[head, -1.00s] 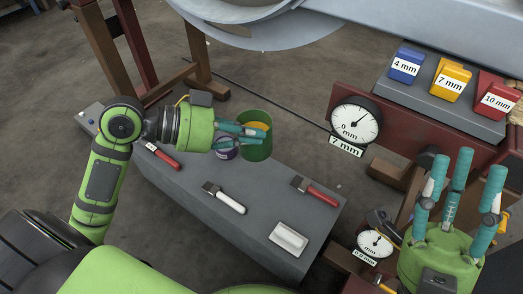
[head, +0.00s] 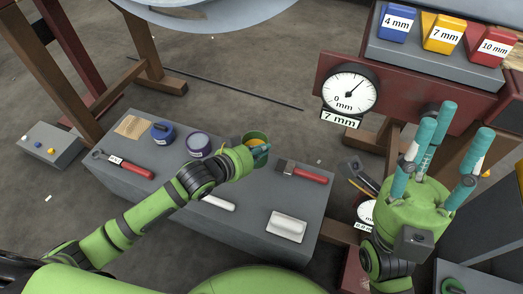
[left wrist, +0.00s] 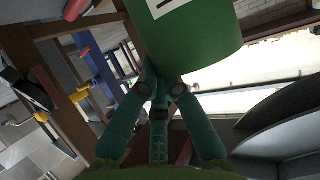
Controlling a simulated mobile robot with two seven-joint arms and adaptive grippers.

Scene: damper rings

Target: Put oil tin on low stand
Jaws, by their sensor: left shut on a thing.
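The green tin with a yellow top (head: 255,137), which I take for the oil tin, is at the far edge of the low grey bench (head: 250,232). It also fills the top of the left wrist view (left wrist: 195,40), with part of a white label. My left gripper (head: 262,150) is shut on its side; the fingers reach it in the wrist view (left wrist: 160,82). The tin looks upright in the head view; I cannot tell its height above the bench. The bench may be the low stand. My right gripper (head: 443,145) is open and empty, fingers up.
On the bench are a purple-labelled tin (head: 197,144), a blue tin (head: 162,132), a red-handled tool (head: 130,168), a red-handled brush (head: 302,172) and a white block (head: 287,226). A dial gauge (head: 349,90) stands right. A small grey box (head: 48,146) sits far left.

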